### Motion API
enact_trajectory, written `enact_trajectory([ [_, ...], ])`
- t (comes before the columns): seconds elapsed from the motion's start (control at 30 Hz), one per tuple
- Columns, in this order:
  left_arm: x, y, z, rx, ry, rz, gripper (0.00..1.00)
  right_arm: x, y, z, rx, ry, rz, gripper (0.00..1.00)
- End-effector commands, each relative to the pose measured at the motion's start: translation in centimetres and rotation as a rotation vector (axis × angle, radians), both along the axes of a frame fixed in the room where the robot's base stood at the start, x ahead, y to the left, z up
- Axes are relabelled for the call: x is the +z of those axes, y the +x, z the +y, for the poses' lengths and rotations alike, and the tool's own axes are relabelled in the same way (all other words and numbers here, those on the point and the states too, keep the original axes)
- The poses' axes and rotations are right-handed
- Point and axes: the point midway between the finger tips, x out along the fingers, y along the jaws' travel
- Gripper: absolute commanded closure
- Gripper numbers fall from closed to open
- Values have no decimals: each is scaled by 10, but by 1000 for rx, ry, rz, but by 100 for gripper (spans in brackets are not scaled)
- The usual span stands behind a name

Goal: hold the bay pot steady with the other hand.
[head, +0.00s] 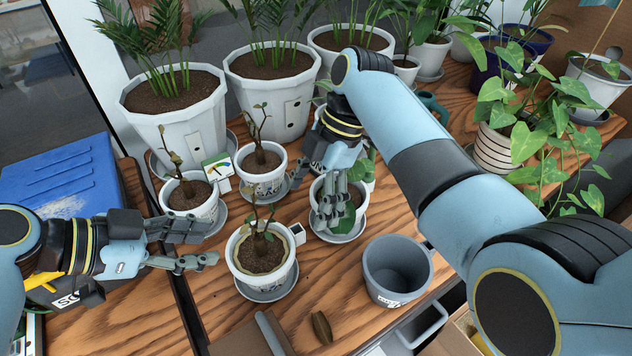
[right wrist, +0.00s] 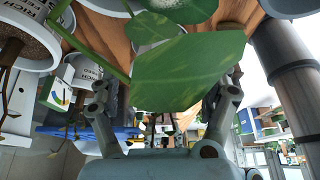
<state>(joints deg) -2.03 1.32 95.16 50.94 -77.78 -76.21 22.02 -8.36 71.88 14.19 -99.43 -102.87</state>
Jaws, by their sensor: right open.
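Several small white pots stand on the wooden bench; I cannot tell from their lettering which is the bay pot. The front pot (head: 263,284), with a thin leafy stem, stands upright on a grey saucer. My left gripper (head: 205,246) is open beside its left side, fingers pointing right, with no clear contact. My right gripper (head: 338,203) is open, fingers down over another small pot (head: 352,225) with green leaves. In the right wrist view, a large green leaf (right wrist: 190,70) lies across the space between the right fingers (right wrist: 165,100) and hides what is behind.
Two more small pots (head: 202,213) (head: 270,182) stand behind the front pot. Large white planters (head: 180,125) with palms line the back. A grey mug (head: 385,288) stands at front right. A trailing plant's striped pot (head: 492,150) is at the right.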

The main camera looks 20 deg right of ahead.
Motion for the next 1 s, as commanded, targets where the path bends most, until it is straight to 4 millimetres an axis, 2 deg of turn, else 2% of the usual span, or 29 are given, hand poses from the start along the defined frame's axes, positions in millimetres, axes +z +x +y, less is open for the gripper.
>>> enact_trajectory([
  [0.2, 0, 0, 0, 0, 0, 0, 62, -40, -6, 16, 0, 1, 5, 19],
  [0.43, 0, 0, 0, 0, 0, 0, 62, -69, -9, 27, 0, 0, 2, 19],
  [0.6, 0, 0, 0, 0, 0, 0, 62, -76, -10, 30, -1, 0, 1, 19],
  [0.83, 0, 0, 0, 0, 0, 0, 62, -77, -10, 30, -1, 0, -1, 19],
  [1.0, 0, 0, 0, 0, 0, 0, 62, -77, -10, 30, -1, 0, 0, 40],
])
